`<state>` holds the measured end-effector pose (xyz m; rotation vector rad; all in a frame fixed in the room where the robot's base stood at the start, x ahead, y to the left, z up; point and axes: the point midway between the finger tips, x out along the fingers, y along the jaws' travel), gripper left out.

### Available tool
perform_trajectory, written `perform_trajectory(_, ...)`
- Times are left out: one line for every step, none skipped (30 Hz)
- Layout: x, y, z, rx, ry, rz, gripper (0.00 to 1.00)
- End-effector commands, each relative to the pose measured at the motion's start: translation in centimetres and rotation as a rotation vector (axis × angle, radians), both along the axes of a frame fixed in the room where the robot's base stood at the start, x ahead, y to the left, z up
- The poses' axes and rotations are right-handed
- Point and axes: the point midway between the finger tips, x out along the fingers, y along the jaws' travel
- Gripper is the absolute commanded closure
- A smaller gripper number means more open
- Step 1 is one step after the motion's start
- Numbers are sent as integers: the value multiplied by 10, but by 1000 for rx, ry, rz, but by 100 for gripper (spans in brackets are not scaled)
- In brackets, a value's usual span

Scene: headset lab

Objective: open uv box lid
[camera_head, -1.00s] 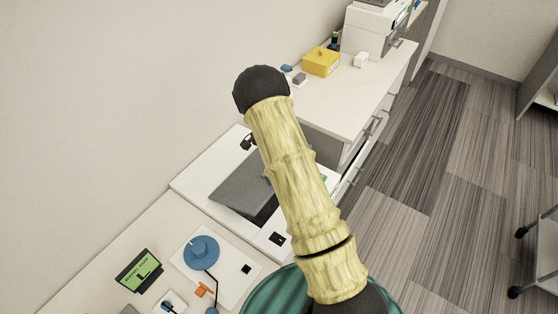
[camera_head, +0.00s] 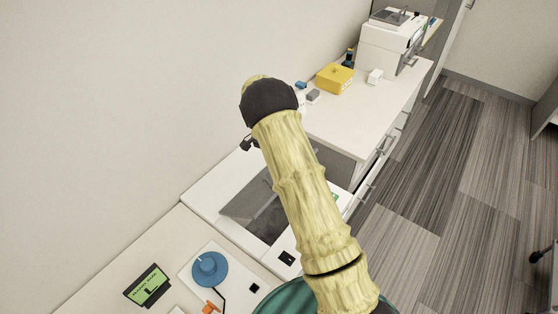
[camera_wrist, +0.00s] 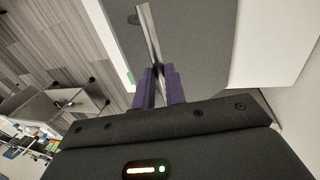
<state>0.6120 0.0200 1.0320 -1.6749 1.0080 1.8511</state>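The white UV box (camera_head: 208,197) stands at the wall, partly hidden behind my arm in the head view. In the head view my arm hides the gripper.
A blue round thing (camera_head: 209,268) and a small green-screen display (camera_head: 147,285) are on the near table. A yellow box (camera_head: 335,78) and a white printer (camera_head: 389,45) stand on the far counter. Open carpeted floor (camera_head: 430,170) lies to the right.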

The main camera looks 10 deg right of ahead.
Motion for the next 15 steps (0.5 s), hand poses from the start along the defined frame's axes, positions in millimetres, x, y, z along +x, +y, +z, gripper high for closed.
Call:
perform_trajectory(2, 6, -4, 7, -10, 6, 80)
perform_trajectory(2, 6, -4, 7, -8, 6, 74)
perform_trajectory(2, 5, -4, 7, -8, 5, 66)
perform_trajectory(2, 4, -4, 7, -8, 5, 66)
perform_trajectory(1, 4, -3, 7, -6, 4, 66)
perform_trajectory(1, 3, -3, 6, -6, 3, 66)
perform_trajectory(1, 2, -3, 6, -6, 2, 66)
perform_trajectory(1, 2, -3, 5, -6, 1, 66)
perform_trajectory(1, 1, -3, 5, -5, 0, 66)
perform_trajectory(1, 1, -2, 5, -5, 0, 66)
perform_trajectory(1, 0, -2, 4, -4, -1, 66)
perform_trajectory(1, 0, -2, 4, -4, -2, 66)
perform_trajectory(1, 0, -2, 4, -4, -2, 66)
perform_trajectory(1, 0, -2, 4, -4, -2, 66)
perform_trajectory(1, 0, -1, 4, -4, -2, 66)
